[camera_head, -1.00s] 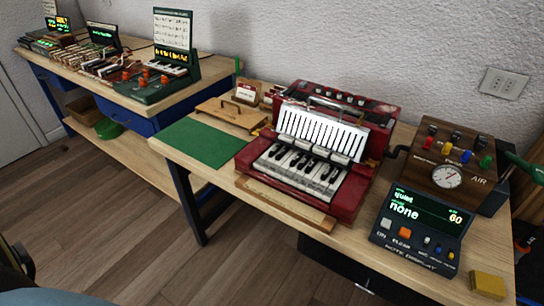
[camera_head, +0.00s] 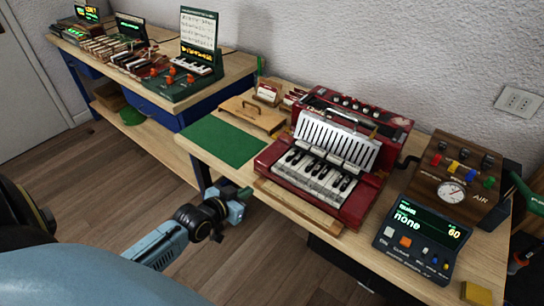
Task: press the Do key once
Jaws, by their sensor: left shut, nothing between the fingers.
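A red accordion-like instrument (camera_head: 372,184) stands on the near wooden table. Its small piano keyboard (camera_head: 313,176) of white and black keys faces the front. Labels on the keys are too small to read, so I cannot tell which one is Do. My left gripper (camera_head: 243,192) is at the end of my blue-grey and black arm, by the table's front left edge. It is small in view, shut and empty, left of the keyboard and apart from it. My right gripper is not in view.
A note display (camera_head: 421,236) reads "none" and 60. A wooden box with a gauge and coloured knobs (camera_head: 462,176) stands behind it. A yellow block (camera_head: 477,294) lies front right.

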